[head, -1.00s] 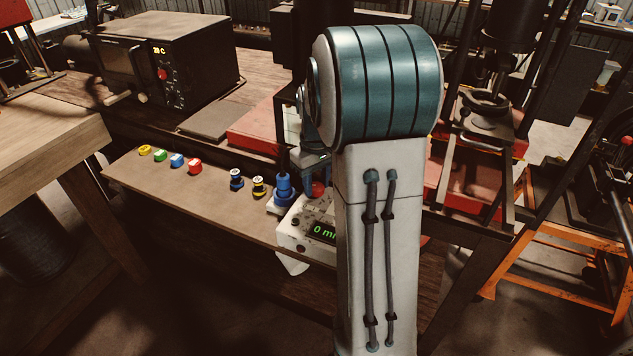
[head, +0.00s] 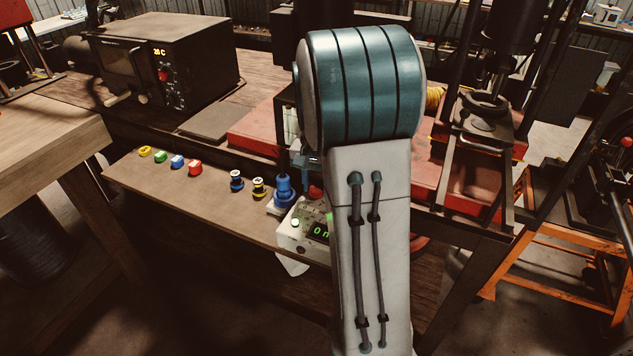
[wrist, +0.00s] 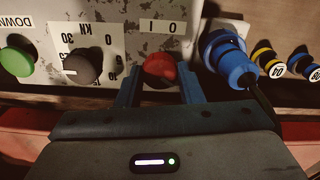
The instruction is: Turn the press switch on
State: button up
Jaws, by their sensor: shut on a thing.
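The press switch is a red rotary knob (wrist: 160,68) on a worn white control box (wrist: 120,20), under a label marked with a stroke and an O. My gripper (wrist: 160,88) is shut on this red knob, one blue-grey finger on each side of it. In the head view the red knob (head: 315,192) shows just left of my arm, on top of the control box (head: 291,240). My arm hides most of the gripper there. I cannot tell the knob's exact angle. The box's green display (head: 320,231) is lit and partly hidden by my arm.
In the wrist view a black dial (wrist: 83,67) and a green DOWN button (wrist: 18,56) are left of the knob. A blue fitting (wrist: 230,60) stands close on its right. In the head view, several coloured pieces lie along the brown shelf (head: 215,212).

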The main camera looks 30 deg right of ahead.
jog(key=shift+m, duration=0.8)
jog(key=o, duration=1)
jog(key=shift+c, duration=0.2)
jog(key=shift+r, duration=0.15)
notch_tip(320, 180, up, 14)
jog(key=shift+f, duration=0.2)
